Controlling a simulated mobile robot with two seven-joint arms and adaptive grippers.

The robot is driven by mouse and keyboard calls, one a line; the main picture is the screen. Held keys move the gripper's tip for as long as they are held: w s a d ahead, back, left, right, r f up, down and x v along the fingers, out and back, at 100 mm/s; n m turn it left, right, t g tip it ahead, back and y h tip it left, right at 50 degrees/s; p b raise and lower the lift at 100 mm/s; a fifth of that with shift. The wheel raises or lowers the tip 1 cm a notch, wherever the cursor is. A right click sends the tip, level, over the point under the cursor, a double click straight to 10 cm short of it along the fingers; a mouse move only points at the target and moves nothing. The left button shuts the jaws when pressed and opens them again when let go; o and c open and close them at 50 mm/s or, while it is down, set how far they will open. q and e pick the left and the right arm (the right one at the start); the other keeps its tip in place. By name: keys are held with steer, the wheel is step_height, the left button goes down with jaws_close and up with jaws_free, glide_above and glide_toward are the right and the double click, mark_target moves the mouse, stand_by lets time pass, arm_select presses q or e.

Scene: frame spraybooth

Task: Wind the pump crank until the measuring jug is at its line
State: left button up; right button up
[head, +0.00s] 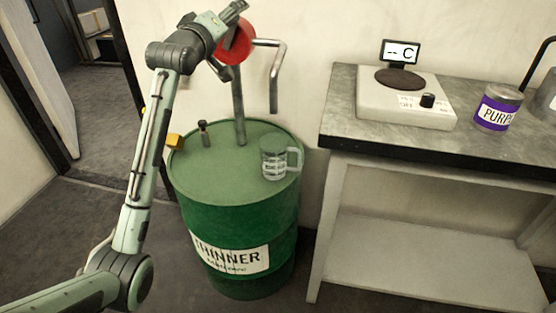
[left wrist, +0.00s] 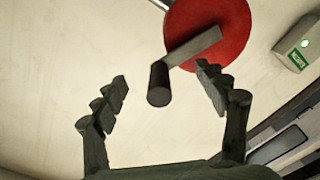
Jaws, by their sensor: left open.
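A red hand pump (head: 238,42) stands on a grey pipe in a green drum (head: 235,225) labelled THINNER. Its bent metal spout (head: 276,72) points down above the clear measuring jug (head: 273,160), which stands upright on the drum lid. Any liquid level in the jug is too small to tell. My left gripper (head: 231,40) is open beside the pump. The handle appears between my left gripper's open fingers (left wrist: 163,92); contact cannot be told. My right gripper is out of view.
At right, a bench (head: 345,115) bears a white hotplate-like device (head: 410,105) with a display (head: 401,52) and a purple-labelled tin (head: 497,107). A doorway is at left.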

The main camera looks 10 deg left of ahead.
arm_select(q)
steer(key=s, duration=0.8)
steer(key=shift+a, duration=0.35)
steer(key=shift+w, duration=0.1)
steer(key=w, duration=0.8)
steer(key=shift+r, duration=0.15)
steer(key=shift+a+r, duration=0.1)
steer(key=shift+a, duration=0.25)
steer(key=shift+d, duration=0.1)
